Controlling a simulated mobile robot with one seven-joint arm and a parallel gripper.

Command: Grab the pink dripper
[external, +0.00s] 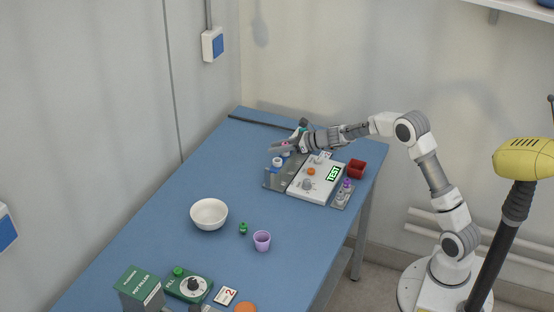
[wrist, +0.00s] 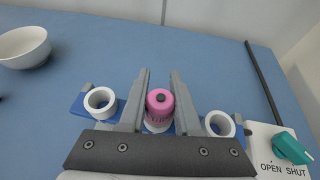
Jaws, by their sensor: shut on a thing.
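In the external view my gripper (external: 284,149) reaches over the far left part of the grey station, with a bit of pink showing at the fingers.
White rings (wrist: 100,102) (wrist: 220,124) flank the gripper on a blue rack. A teal knob (wrist: 292,148) marked OPEN SHUT is at right. The white panel (external: 325,187), red box (external: 356,168), white bowl (external: 209,214) and purple cup (external: 262,241) stand on the blue table.

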